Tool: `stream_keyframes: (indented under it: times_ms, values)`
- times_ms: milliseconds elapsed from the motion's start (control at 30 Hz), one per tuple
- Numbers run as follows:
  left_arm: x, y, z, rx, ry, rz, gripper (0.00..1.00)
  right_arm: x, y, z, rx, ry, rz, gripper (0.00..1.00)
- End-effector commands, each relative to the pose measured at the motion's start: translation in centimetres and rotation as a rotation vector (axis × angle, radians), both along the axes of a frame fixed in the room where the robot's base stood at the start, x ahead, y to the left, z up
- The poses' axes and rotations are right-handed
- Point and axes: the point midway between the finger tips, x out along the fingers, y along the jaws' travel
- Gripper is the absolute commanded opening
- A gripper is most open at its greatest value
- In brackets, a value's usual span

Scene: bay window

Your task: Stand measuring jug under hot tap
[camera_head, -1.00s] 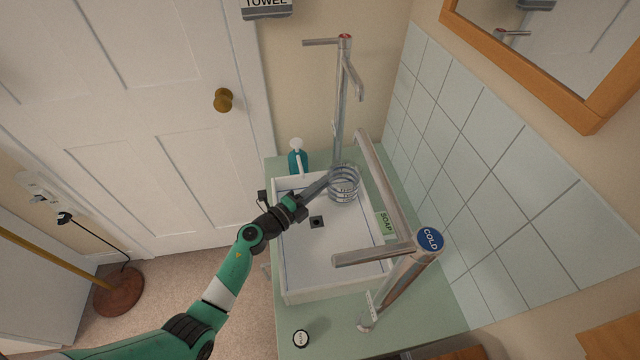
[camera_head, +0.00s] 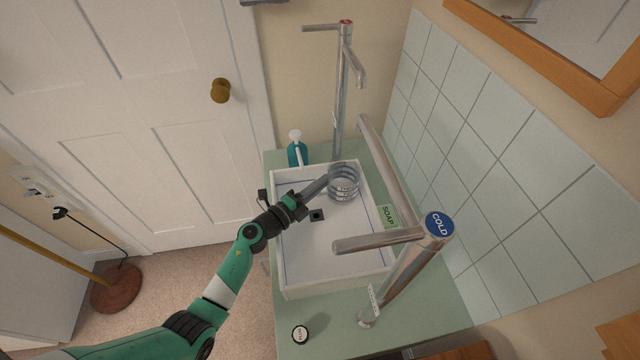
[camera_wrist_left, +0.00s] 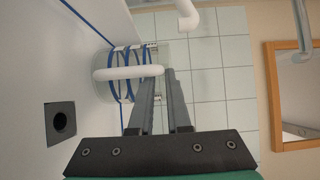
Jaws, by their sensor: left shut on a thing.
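The measuring jug (camera_head: 344,183) is clear with dark ring markings and is inside the white sink (camera_head: 335,289), at its far right corner. In the left wrist view the jug (camera_wrist_left: 104,88) shows with blue bands and a white handle (camera_wrist_left: 128,72). My left gripper (camera_head: 331,176) is shut on the jug's handle, with its fingers (camera_wrist_left: 158,78) beside the jug. The hot tap (camera_head: 345,60), with a red cap, rises behind the sink. I cannot tell whether its spout end is directly above the jug. My right gripper is not in view.
A teal soap bottle (camera_head: 297,155) stands behind the sink. A green soap bar (camera_head: 388,217) lies at the right rim.

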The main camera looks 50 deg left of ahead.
Motion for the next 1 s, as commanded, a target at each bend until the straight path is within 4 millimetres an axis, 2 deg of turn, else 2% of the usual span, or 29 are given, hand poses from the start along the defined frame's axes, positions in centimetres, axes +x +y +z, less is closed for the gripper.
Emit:
stream_keyframes:
  times_ms: [1000]
  values:
    - [-0.2,0.0,-2.1,-0.002,0.012,0.003,0.0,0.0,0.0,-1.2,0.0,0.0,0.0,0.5]
